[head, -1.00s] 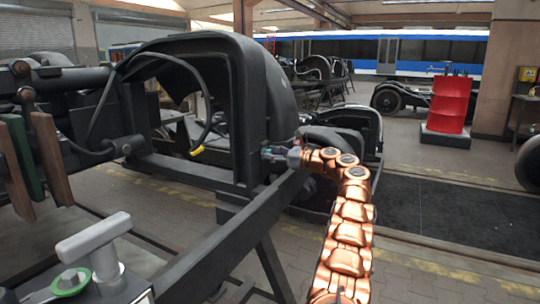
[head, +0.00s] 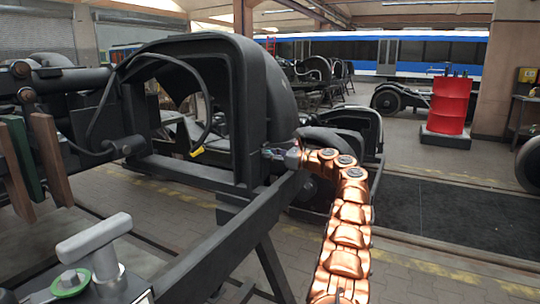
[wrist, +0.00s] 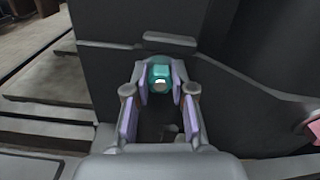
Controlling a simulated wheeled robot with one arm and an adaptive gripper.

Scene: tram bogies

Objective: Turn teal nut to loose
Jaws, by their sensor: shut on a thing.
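The teal nut (wrist: 159,72) shows in the upper middle of the wrist view, against a dark metal face of the bogie. My gripper (wrist: 159,84) has its two purple-padded fingers on either side of the nut and is shut on it. In the head view my gripper (head: 272,154) is at the end of my copper arm, against the black bogie frame (head: 240,130). The nut is too small to make out clearly there.
A T-handled tool (head: 95,240) and a green ring (head: 69,284) are at the lower left. A black beam (head: 225,245) runs below my gripper. A red barrel (head: 447,104) stands at the right.

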